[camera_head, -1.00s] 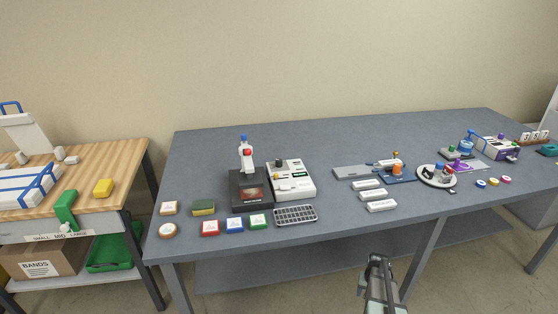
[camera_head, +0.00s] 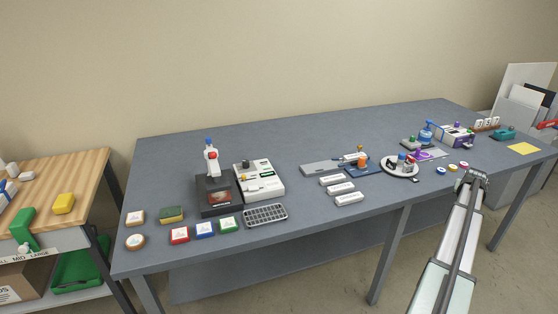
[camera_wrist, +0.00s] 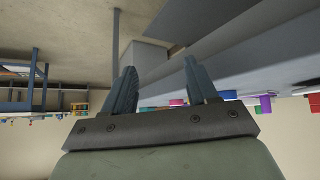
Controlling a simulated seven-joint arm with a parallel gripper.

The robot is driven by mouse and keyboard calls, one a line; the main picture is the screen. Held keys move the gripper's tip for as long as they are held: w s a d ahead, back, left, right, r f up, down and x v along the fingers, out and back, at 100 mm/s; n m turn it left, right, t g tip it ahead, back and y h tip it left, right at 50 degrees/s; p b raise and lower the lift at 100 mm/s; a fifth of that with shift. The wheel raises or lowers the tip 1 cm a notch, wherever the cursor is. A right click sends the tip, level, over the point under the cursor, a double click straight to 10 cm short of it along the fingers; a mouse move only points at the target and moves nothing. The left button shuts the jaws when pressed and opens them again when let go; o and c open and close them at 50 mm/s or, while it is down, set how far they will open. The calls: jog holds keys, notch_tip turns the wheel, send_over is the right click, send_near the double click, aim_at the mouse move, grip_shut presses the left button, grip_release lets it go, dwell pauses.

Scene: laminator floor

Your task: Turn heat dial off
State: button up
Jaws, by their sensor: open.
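My gripper (camera_head: 473,177) is open and empty in the head view, at the front edge of the grey table near the right end. In the wrist view its two fingers stand apart (camera_wrist: 160,66) with nothing between them. A small white and purple machine (camera_head: 456,135) stands at the back right, beyond my gripper. A white machine (camera_head: 262,188) with a dark knob (camera_head: 248,163) on top stands left of centre, far from my gripper. No dial is clearly marked as the heat dial; I cannot tell which one it is or its setting.
Small round pieces (camera_head: 452,168) lie close to my gripper. A round white tray (camera_head: 388,170) with small bottles is to the left. A blue-capped bottle (camera_head: 426,132) stands by the purple machine. A teal object (camera_head: 504,134) and yellow sheet (camera_head: 523,149) lie at the right end.

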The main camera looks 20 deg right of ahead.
jog(key=w+r+n+t, duration=0.1)
jog(key=w+r+n, duration=0.1)
jog(key=w+r, duration=0.75)
jog(key=w+a+r+n+y, duration=0.2)
jog(key=w+a, duration=0.8)
jog(key=a, duration=0.2)
jog(key=w+a+r+n+y, duration=0.1)
jog(key=w+a+r+y, duration=0.1)
jog(key=w+a, duration=1)
notch_tip(320, 180, up, 7)
jog(key=n+g+y, duration=0.3)
jog(key=n+g, duration=0.1)
jog(key=g, duration=0.1)
send_over(246, 161)
notch_tip(246, 161, down, 13)
jog(key=shift+w+f, duration=0.1)
jog(key=c, duration=1.1)
